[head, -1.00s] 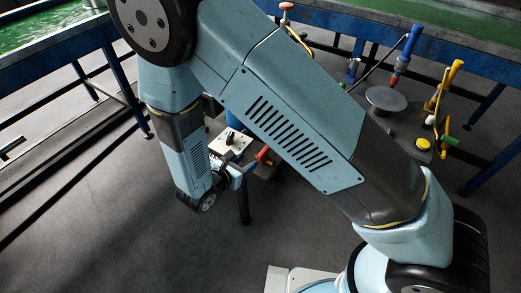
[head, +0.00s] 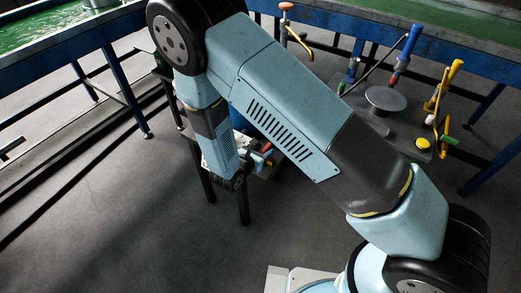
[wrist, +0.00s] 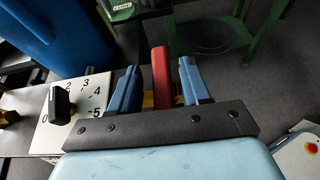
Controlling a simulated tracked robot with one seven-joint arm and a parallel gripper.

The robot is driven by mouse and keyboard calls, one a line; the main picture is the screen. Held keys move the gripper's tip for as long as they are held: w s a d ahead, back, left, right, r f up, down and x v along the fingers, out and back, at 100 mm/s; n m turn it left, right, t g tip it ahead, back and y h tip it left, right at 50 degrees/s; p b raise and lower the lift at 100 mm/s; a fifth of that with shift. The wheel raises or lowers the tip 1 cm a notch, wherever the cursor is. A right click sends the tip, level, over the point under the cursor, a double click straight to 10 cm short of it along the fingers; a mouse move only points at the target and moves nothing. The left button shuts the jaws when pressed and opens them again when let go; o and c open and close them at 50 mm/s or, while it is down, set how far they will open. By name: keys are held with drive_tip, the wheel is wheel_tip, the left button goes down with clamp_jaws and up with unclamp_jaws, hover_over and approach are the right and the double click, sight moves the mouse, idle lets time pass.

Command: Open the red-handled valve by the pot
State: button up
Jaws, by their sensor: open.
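In the wrist view, the red handle (wrist: 161,76) lies between the two blue fingers of my gripper (wrist: 158,66). The fingers are apart, and a gap shows on both sides of the handle; its lower end is hidden behind the gripper's dark front plate. A yellow part shows behind the fingers. In the head view, a bit of the red handle (head: 267,149) shows beside my gripper (head: 258,158), below my arm. A large blue rounded body (wrist: 62,32), perhaps the pot, stands at the upper left of the wrist view.
A white dial box (wrist: 62,113) with a black knob and numbers stands left of my gripper. A green stand (wrist: 243,38) is beyond on the right. In the head view, a bench at right bears a round grey plate (head: 386,99) and a yellow button (head: 422,143). Open floor lies in front.

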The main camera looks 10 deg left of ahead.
drive_tip(key=shift+w+d+f, duration=0.15)
drive_tip(key=shift+w+d, duration=0.05)
drive_tip(key=shift+w, duration=0.25)
